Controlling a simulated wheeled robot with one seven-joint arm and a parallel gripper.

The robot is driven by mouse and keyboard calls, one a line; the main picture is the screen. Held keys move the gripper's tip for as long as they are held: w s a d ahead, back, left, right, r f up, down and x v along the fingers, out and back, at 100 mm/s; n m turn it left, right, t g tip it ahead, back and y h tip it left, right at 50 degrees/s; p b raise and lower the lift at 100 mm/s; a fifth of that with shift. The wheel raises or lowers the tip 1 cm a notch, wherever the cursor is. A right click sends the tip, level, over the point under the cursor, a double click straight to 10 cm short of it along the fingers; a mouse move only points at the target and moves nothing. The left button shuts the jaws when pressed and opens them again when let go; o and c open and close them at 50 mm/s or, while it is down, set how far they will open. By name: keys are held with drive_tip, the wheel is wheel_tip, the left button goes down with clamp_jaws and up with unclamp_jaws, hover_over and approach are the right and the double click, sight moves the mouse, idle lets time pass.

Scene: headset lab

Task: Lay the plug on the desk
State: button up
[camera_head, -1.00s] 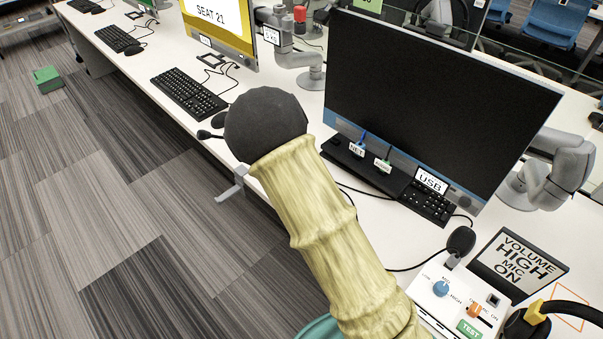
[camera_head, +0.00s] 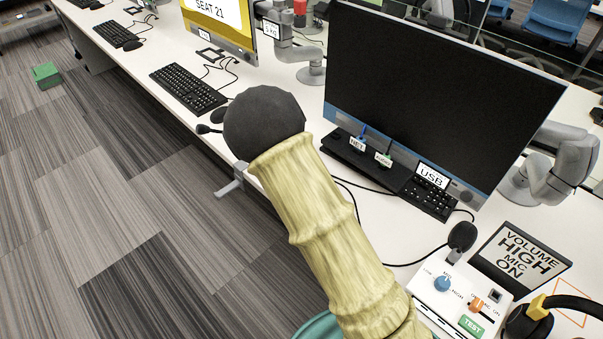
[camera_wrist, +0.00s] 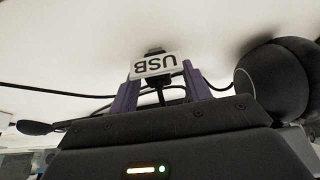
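A white USB tag (camera_wrist: 155,66) shows in the wrist view, with the plug (camera_wrist: 153,49) as a dark piece at its upper edge. A black cable runs from it between the purple fingers of my gripper (camera_wrist: 160,85). The plug lines up with the fingers, which stand on both sides and appear shut on it. The tag hides the contact. The white desk (camera_wrist: 70,45) fills the background; I cannot tell whether the plug touches it. In the head view, the desk (camera_head: 385,225) shows, while my gripper is not seen. Another USB label (camera_head: 432,176) stands by the monitor.
A dark monitor (camera_head: 435,95) and a keyboard (camera_head: 428,198) stand on the desk. A control box (camera_head: 462,296) and a headset (camera_head: 530,320) are at the lower right. A dark round thing (camera_wrist: 275,80) lies close to my gripper's right. Bare desk lies in front of the keyboard.

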drive_tip(key=shift+r, duration=0.1)
drive_tip(key=p+v, duration=0.1)
drive_tip(key=v, duration=1.6)
drive_tip(key=shift+a+r+p, duration=0.1)
drive_tip(key=shift+r+p, duration=0.1)
drive_tip(key=shift+p, duration=0.1)
wheel_tip(320, 180, up, 6)
drive_tip(key=p, duration=0.5)
drive_tip(key=shift+f, duration=0.1)
drive_tip(key=s+d+r+n+y+p, duration=0.1)
drive_tip(key=s+d+n+p, duration=0.3)
drive_tip(key=s+d, duration=0.5)
drive_tip(key=s+d+r+n+y+p, duration=0.2)
drive_tip(key=s+d+r+n+p, duration=0.2)
drive_tip(key=s+d, duration=0.6)
drive_tip(key=shift+d+r+n+g+p, duration=0.3)
drive_tip(key=shift+n+p, duration=0.15)
drive_tip(key=shift+n, duration=0.05)
